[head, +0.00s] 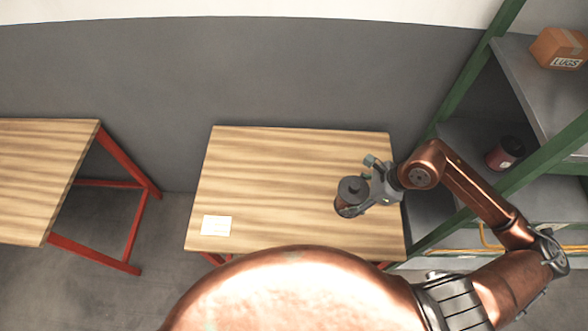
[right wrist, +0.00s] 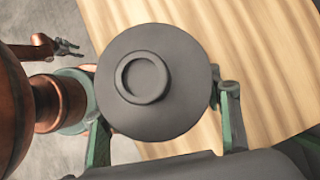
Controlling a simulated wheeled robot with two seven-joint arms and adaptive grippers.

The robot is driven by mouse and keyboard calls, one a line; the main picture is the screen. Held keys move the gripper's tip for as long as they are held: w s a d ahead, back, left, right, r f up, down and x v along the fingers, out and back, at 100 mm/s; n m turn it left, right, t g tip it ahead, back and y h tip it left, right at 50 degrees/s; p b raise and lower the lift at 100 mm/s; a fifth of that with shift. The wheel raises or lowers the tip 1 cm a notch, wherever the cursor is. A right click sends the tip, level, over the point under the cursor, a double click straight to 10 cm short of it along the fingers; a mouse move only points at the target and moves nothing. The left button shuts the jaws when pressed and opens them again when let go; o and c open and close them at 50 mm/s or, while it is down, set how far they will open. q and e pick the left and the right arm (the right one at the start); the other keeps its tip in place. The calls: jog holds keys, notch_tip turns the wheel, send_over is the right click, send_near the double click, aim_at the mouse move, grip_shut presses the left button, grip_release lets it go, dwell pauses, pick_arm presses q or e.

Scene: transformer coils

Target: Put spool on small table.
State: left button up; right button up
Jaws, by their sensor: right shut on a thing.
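The spool (head: 351,197) has a dark grey flange on top and a reddish-brown winding, and it is over the right part of the small wooden table (head: 285,180). My right gripper (head: 370,192) is shut on the spool from the right side. In the right wrist view the spool's round grey flange (right wrist: 175,105) with its raised hub fills the middle, between the green-edged fingers (right wrist: 165,130). I cannot tell whether the spool touches the tabletop. My left gripper (right wrist: 70,47) shows small in the right wrist view, with its fingers apart and nothing between them.
A white paper (head: 217,226) lies at the table's front left. Another wooden table (head: 45,170) with red legs stands at left.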

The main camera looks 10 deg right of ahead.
aim_at(336, 201)
jog(key=shift+w+a, duration=0.15)
jog(key=shift+a, duration=0.1)
jog(key=a, duration=0.1)
jog(key=w+a+f, duration=0.1)
jog(key=shift+w+a, duration=0.2)
jog(key=shift+a, duration=0.15)
jog(key=w+a+f, duration=0.1)
jog(key=a+f, duration=0.1)
jog(key=w+a+f, duration=0.2)
jog(key=a+f, duration=0.1)
jog(key=w+a+f+p, duration=0.1)
jog(key=a+f, duration=0.1)
jog(key=a, duration=0.1)
jog(key=shift+w+a+f, duration=0.25)
jog(key=shift+w+f, duration=0.05)
jog(key=shift+w+a+f, duration=0.1)
jog(key=shift+a+f, duration=0.2)
jog(key=shift+f, duration=0.05)
notch_tip(336, 201, down, 3)
jog(key=shift+a+f, duration=0.1)
pick_arm(q)
jog(key=s, duration=0.2)
jog(key=s+r, duration=0.1)
jog(key=s, duration=0.1)
pick_arm(e)
jog(key=shift+f, duration=0.1)
pick_arm(q)
jog(key=shift+w, duration=0.2)
pick_arm(e)
jog(key=shift+w, duration=0.1)
